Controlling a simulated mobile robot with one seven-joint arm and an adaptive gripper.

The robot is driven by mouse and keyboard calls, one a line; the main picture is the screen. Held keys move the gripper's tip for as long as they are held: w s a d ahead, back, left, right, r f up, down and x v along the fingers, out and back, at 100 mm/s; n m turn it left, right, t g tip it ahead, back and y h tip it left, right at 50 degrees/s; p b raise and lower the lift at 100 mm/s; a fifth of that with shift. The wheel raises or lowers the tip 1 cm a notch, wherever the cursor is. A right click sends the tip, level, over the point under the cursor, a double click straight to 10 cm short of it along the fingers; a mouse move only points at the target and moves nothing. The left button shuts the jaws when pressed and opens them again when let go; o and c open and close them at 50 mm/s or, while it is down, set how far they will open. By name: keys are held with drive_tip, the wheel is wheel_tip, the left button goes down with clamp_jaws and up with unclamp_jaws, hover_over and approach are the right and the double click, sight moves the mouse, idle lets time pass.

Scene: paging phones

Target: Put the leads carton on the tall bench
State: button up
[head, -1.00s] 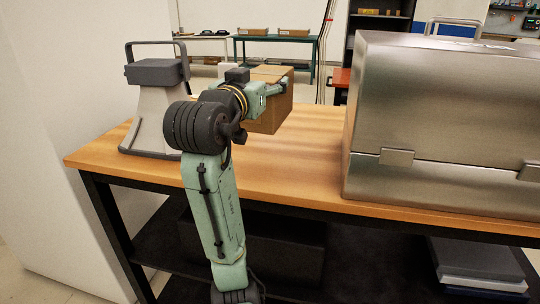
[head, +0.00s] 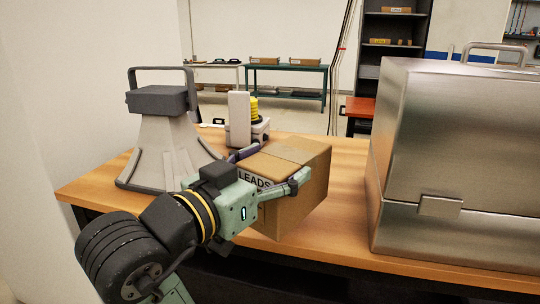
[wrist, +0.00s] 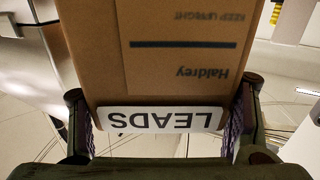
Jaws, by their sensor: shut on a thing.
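The leads carton (head: 292,200) is a brown box with a white LEADS label, in the middle of the head view. My gripper (head: 270,167) is shut on it, one finger on each side. In the wrist view the carton (wrist: 160,60) fills the middle, its label close to the gripper, and pale floor tiles show around it. The wooden-topped bench (head: 345,225) spans the head view behind and below the carton. The carton overlaps its front edge in the picture and looks held up; its underside is hidden, so I cannot tell the gap.
A grey device with a handle (head: 160,140) stands on the bench at left. A pale device with a yellow coil (head: 248,125) stands behind the carton. A large metal case (head: 450,150) fills the right. Bare wood shows between. A green bench (head: 290,68) stands far back.

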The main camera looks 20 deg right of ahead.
drive_tip(key=w+d+f+p, duration=0.1)
drive_tip(key=w+f, duration=0.3)
drive_tip(key=w, duration=0.6)
drive_tip(key=shift+w+d+f+p, duration=0.25)
drive_tip(key=shift+w+d+p, duration=0.1)
drive_tip(key=shift+d, duration=0.5)
drive_tip(key=shift+f, duration=0.1)
drive_tip(key=shift+f, duration=0.15)
drive_tip(key=o, duration=1.6)
drive_tip(key=b+v, duration=0.2)
drive_tip(key=v, duration=1)
drive_tip(key=shift+s, duration=0.1)
